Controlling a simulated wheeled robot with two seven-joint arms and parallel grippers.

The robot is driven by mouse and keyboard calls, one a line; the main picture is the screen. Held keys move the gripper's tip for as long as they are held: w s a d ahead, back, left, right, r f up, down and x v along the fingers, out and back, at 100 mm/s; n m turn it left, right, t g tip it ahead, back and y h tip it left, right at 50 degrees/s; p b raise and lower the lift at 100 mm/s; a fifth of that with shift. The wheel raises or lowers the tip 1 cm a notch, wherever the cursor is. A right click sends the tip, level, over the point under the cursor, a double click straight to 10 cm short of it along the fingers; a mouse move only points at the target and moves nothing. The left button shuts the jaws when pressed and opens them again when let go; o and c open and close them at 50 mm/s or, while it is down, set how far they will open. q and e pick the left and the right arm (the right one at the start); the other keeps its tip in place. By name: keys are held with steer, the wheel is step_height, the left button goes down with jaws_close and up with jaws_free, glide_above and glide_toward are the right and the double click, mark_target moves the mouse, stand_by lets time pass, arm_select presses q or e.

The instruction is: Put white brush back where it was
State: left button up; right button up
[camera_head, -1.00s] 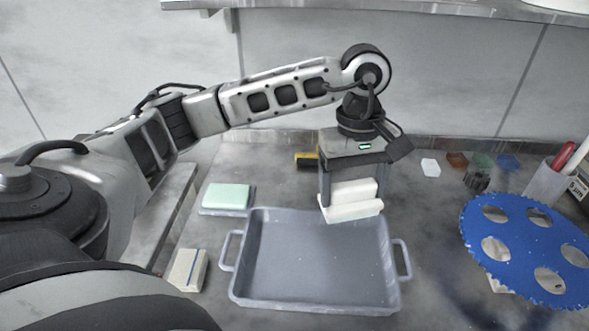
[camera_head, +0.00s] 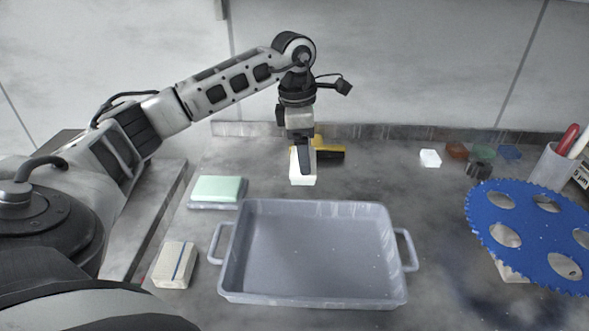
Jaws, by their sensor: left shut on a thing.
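The white brush (camera_head: 302,176) is in my left gripper (camera_head: 303,160), behind the back edge of the grey tray. The gripper points down and its fingers are shut on the brush. The brush is seen end-on, and its upper part is partly hidden by a finger. I cannot tell whether its underside touches the counter. A yellow and black tool (camera_head: 330,151) lies just behind and to the right of the gripper, partly hidden by it. My right gripper is not in view.
The grey tray (camera_head: 233,277) stands empty in front. A green block (camera_head: 218,188) on a grey base and a beige block (camera_head: 175,264) lie left. A blue toothed disc (camera_head: 522,232), a cup (camera_head: 552,172) and small coloured pieces (camera_head: 456,150) are right.

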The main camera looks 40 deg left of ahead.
mark_target(295, 158)
arm_select(q)
steer(key=a+f, duration=0.1)
steer(key=f, duration=0.1)
steer(key=w+a+f, duration=0.1)
steer(key=a+f, duration=0.1)
steer(key=w+a+f, duration=0.1)
steer(key=f, duration=0.1)
steer(key=shift+a, duration=0.3)
steer(key=shift+f, duration=1.6)
steer(key=shift+f, duration=0.15)
steer(key=o, duration=1)
steer(key=shift+o, duration=0.2)
step_height(295, 158, up, 12)
steer(key=a, duration=0.1)
steer(key=shift+s, duration=0.4)
steer(key=shift+a, duration=0.1)
